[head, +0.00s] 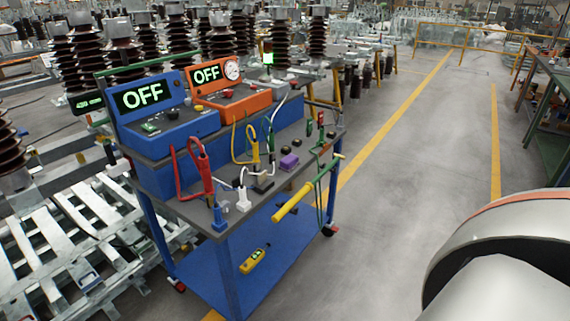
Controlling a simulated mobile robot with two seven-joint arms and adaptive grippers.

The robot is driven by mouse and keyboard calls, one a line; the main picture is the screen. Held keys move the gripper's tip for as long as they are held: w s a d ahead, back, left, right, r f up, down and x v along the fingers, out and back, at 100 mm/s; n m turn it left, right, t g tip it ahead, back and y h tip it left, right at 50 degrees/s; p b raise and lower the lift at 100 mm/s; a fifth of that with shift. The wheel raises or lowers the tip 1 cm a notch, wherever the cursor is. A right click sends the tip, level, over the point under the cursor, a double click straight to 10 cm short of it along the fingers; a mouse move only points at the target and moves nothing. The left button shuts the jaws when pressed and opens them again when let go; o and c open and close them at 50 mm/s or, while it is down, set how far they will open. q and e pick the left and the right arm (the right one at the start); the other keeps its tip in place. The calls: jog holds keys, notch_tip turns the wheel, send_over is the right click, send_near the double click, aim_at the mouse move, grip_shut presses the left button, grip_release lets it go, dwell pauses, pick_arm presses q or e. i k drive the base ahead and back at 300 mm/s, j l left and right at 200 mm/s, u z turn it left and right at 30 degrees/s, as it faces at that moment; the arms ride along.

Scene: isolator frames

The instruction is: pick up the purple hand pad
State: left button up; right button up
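The purple hand pad (289,161) is a small block lying on the grey top of the blue cart (215,215), towards its right side. It is seen from the head at some distance and nothing grips it. Neither of my grippers is in view. A large white and grey rounded part at the lower right, probably one of my arm links, is well apart from the cart.
Blue (165,112) and orange (230,90) OFF-display units stand at the cart's back. Red (199,165) and yellow (253,143) clamps with cables are near the pad. A yellow-green pole (294,202) crosses the cart's right side. The floor to the right is clear.

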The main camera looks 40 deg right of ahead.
aim_at(290, 162)
jog(key=l+u, duration=0.15)
jog(key=l, duration=0.45)
jog(key=l+u, duration=0.2)
jog(key=l, duration=0.35)
jog(key=l+u, duration=0.15)
jog(key=l, duration=0.45)
jog(key=l+u, duration=0.2)
jog(key=l, duration=0.4)
jog(key=k+l+u, duration=0.15)
jog(key=l, duration=0.4)
